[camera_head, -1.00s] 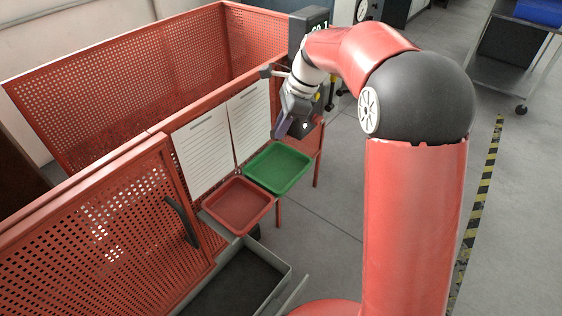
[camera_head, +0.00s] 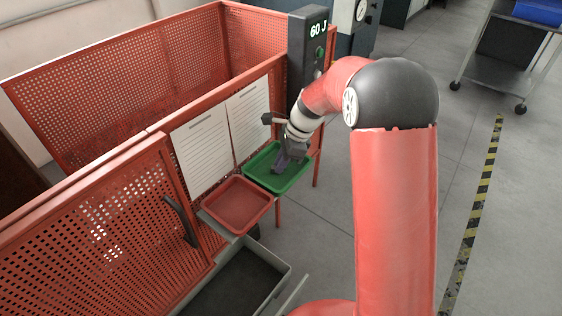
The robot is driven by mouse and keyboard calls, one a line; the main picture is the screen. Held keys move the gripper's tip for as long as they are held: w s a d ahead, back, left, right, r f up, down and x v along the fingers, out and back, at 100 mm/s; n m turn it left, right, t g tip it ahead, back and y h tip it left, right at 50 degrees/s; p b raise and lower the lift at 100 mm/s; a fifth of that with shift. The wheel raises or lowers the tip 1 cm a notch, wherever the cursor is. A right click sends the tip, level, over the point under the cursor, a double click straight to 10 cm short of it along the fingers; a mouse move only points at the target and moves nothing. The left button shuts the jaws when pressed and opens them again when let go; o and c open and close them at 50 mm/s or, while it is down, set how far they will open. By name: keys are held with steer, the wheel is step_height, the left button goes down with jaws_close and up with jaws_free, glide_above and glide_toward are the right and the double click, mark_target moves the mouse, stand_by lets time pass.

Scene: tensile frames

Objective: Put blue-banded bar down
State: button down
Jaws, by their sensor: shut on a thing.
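My gripper (camera_head: 284,157) is low over the green tray (camera_head: 259,178), pointing down. It is shut on the blue-banded bar (camera_head: 279,163), a small dark bluish shape at the fingertips. The bar is over the inside of the tray. I cannot tell whether it touches the tray floor, and its blue band is too small to make out. My gripper and wrist hide part of the tray's right side.
A red tray (camera_head: 238,204) sits beside the green one, nearer. A red mesh guard (camera_head: 95,235) with two paper sheets (camera_head: 201,149) stands along the left. A grey bin (camera_head: 236,283) is below. A column with a "60 J" display (camera_head: 318,29) stands behind.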

steer(key=shift+f, duration=0.15)
steer(key=c, duration=1.4)
jaws_free()
